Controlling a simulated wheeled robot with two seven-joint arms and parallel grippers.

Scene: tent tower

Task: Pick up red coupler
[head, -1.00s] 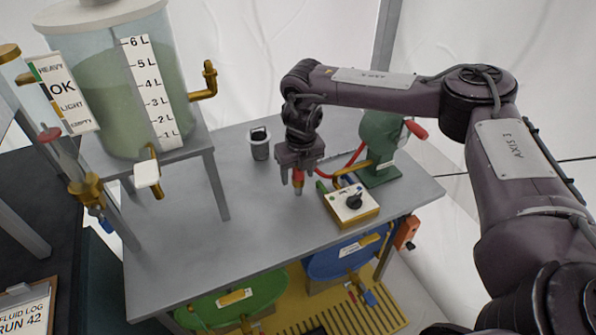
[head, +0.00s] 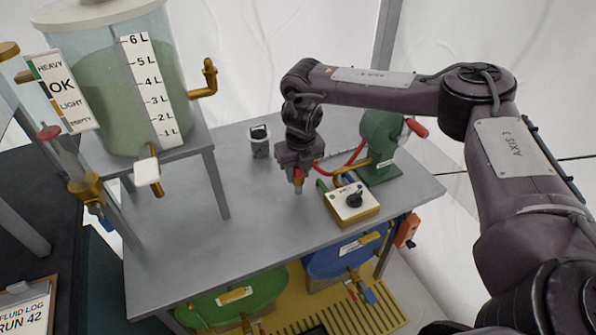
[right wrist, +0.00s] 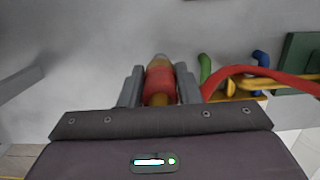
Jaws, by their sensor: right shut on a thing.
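The red coupler (head: 299,178) is a small red piece with a brass end and a grey tip, on the end of a red hose (head: 345,163). My right gripper (head: 297,175) is shut on it above the grey table, left of the yellow valve box. In the right wrist view the red coupler (right wrist: 160,84) lies between the two grey fingers, which touch its sides. Whether its tip touches the table is hard to tell. My left gripper is not in view.
The yellow box (head: 352,204) with a black knob and colored stubs stands just right of the gripper. A green pump (head: 380,145) is behind it. A grey canister (head: 260,142) stands behind left. A large tank (head: 110,90) stands at left. The table's front left (head: 190,250) is clear.

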